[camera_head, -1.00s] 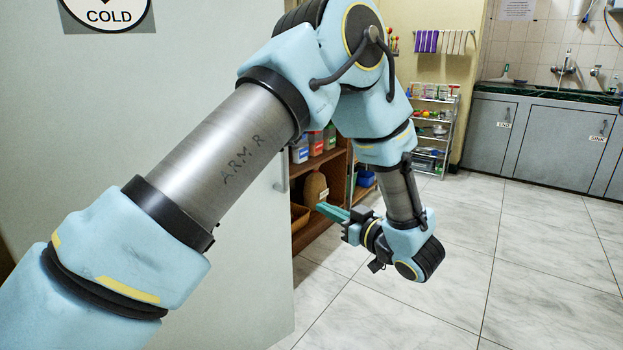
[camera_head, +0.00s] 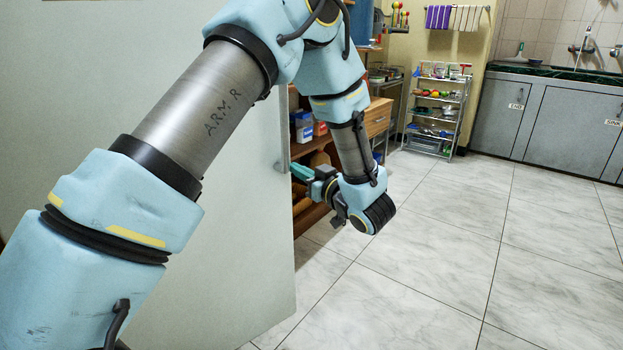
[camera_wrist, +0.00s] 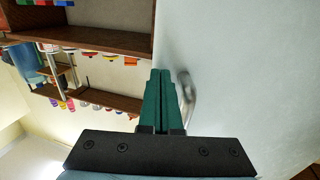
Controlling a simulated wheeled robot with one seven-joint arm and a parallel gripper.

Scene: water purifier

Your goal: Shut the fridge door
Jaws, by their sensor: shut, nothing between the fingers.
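The fridge door (camera_head: 220,270) is a large pale grey-green panel filling the left of the head view, its free edge at the right. It stands out into the room; how far it is open cannot be told. Its metal handle (camera_head: 283,150) is near that edge. My gripper (camera_head: 298,171) is beside the edge, just below the handle, its green fingers pointing left toward the door. In the wrist view the closed fingers (camera_wrist: 157,95) are empty and lie alongside the door face (camera_wrist: 250,80), close to the handle (camera_wrist: 187,92). Contact cannot be told. My arm hides part of the door.
Wooden shelves (camera_head: 377,118) with bottles and boxes stand just behind the gripper. A white wire rack (camera_head: 438,110) and grey sink cabinets (camera_head: 570,120) are at the back right. The tiled floor (camera_head: 450,240) is clear at the right.

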